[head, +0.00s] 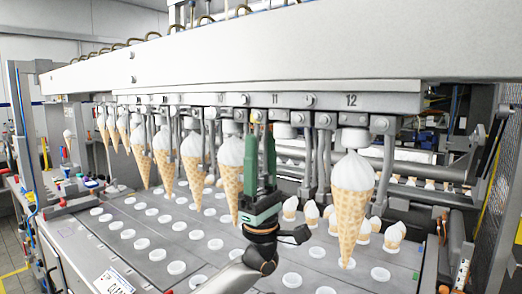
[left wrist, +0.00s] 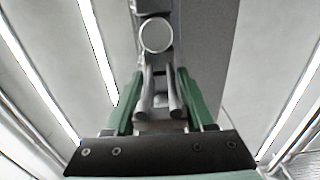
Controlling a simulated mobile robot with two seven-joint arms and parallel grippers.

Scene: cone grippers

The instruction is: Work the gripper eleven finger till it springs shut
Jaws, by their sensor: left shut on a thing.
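Gripper eleven hangs under the beam below its number plate (head: 275,100), between the cones at ten and twelve. My left gripper (head: 261,135) reaches up to it from below, pointing upward. In the left wrist view my green jaws (left wrist: 160,75) stand on either side of grey metal fingers (left wrist: 173,95), shut on a finger there. A round ring-like part (left wrist: 156,35) shows above them. In the head view my jaws hide much of gripper eleven's fingers. No cone hangs at eleven that I can see. My right gripper is out of view.
Another cone (head: 231,170) hangs just left of my gripper. More cones hang farther left. A grey plate with white round cups (head: 215,244) lies below.

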